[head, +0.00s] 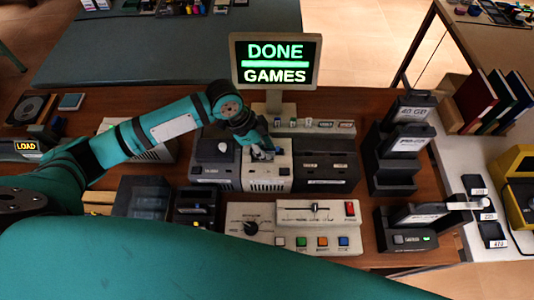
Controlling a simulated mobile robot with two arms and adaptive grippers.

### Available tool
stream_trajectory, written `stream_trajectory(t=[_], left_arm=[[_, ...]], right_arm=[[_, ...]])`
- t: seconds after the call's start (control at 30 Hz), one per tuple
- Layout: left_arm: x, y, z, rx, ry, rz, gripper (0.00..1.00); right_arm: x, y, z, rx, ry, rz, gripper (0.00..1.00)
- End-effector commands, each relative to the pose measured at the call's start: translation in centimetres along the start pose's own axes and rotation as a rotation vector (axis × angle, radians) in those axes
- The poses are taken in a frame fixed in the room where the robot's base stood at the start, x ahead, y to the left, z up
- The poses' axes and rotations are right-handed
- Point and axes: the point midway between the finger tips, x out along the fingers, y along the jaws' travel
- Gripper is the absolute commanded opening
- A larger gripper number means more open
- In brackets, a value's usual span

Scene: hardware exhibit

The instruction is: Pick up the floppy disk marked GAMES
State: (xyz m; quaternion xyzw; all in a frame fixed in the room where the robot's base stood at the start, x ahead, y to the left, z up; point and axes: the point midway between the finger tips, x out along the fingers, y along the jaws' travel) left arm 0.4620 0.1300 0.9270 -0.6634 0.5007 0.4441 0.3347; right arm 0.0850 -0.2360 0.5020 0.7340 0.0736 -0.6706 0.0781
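A monitor (276,62) at the back shows DONE and GAMES in green and white letters. My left gripper (262,152) points down at the top of a pale drive unit (268,177) in the middle of the bench. A small blue patch shows at its fingertips, but it is too small to tell whether it is part of a disk. The fingers are mostly hidden by the wrist, so their opening is unclear. No disk label reading GAMES can be read. My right gripper is not in view.
A control panel (296,228) with coloured buttons stands in front of the drive. Dark units stand left (215,164) and right (325,172) of it. A stepped rack (390,150) with labelled drives and a dock (406,240) are at right. My teal body fills the foreground.

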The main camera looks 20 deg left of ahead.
Motion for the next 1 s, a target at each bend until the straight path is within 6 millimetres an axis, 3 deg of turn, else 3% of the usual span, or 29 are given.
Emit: stream_trajectory(t=[0.2, 0.33, 0.7, 0.87, 1.0], left_arm=[[0.1, 0.0, 0.0, 0.0, 0.0, -0.001, 0.15], [0.1, 0.0, 0.0, 0.0, 0.0, -0.001, 0.0], [-0.2, -0.1, -0.1, 0.0, 0.001, -0.002, 0.0], [-2.0, -0.2, -0.9, 0.002, 0.003, -0.005, 0.0], [-4.7, -0.2, -1.9, 0.004, 0.003, -0.006, 0.0]], right_arm=[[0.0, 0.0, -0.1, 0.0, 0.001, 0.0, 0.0], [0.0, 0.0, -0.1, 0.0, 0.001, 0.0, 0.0], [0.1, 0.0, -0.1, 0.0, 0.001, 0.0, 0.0], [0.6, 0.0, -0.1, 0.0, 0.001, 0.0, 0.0], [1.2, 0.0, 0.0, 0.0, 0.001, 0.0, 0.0]])
